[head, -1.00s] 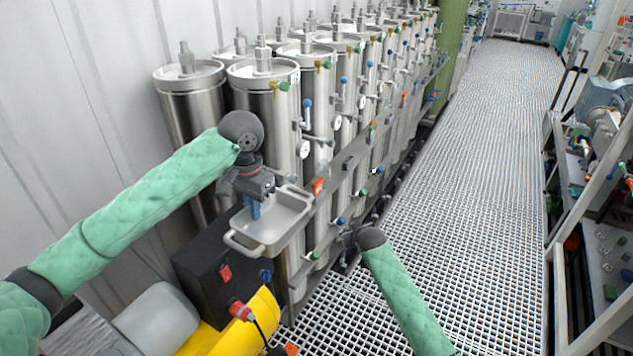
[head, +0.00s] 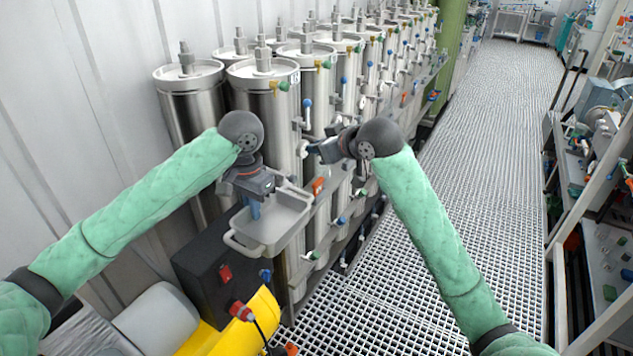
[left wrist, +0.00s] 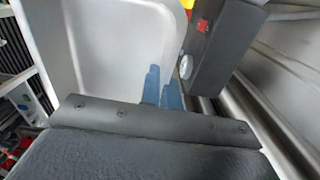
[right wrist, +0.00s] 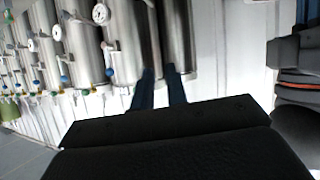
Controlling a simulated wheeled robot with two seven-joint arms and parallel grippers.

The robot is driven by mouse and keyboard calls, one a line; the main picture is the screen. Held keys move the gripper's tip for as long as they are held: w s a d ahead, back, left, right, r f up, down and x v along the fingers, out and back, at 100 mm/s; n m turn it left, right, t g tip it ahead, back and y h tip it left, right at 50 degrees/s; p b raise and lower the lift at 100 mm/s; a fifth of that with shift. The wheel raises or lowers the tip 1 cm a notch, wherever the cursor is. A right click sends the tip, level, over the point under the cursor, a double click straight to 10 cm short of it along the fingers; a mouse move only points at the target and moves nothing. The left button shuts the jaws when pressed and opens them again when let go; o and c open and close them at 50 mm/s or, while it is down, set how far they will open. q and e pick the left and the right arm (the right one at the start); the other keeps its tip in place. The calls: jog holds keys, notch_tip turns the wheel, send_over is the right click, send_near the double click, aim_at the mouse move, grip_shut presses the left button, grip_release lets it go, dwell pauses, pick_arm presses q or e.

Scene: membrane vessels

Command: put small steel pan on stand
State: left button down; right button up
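The small steel pan (head: 285,222), a shallow grey rectangular tray with a loop handle, is held roughly level in front of the steel cylinders. My left gripper (head: 256,211) has its blue fingers close together on the pan's left wall, shut on it. The left wrist view shows the fingers (left wrist: 162,88) at the wall of the pan (left wrist: 110,45). My right gripper (head: 308,150) is above and right of the pan, beside the cylinders. In the right wrist view its fingers (right wrist: 159,90) are apart with nothing between them. I cannot tell which thing is the stand.
Tall steel cylinders (head: 262,110) with valves and gauges line the wall behind the pan. A black box (head: 212,275) with a red switch and a yellow part (head: 235,330) are below left. The grating floor (head: 480,180) on the right is clear.

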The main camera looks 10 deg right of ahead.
aim_at(292, 196)
jog(key=s+a+f+n+g, duration=0.1)
jog(key=s+a+n+g, duration=0.2)
jog(key=s, duration=0.8)
jog(key=shift+m+g, duration=0.4)
jog(key=shift+g, duration=0.5)
jog(key=x, duration=0.8)
jog(key=d+f+x, duration=0.1)
jog(key=x, duration=0.3)
jog(key=shift+s, duration=0.25)
pick_arm(q)
jog(key=shift+r, duration=0.1)
pick_arm(e)
grip_shut()
pick_arm(q)
jog(key=c, duration=1.6)
grip_release()
jog(key=shift+o, duration=0.2)
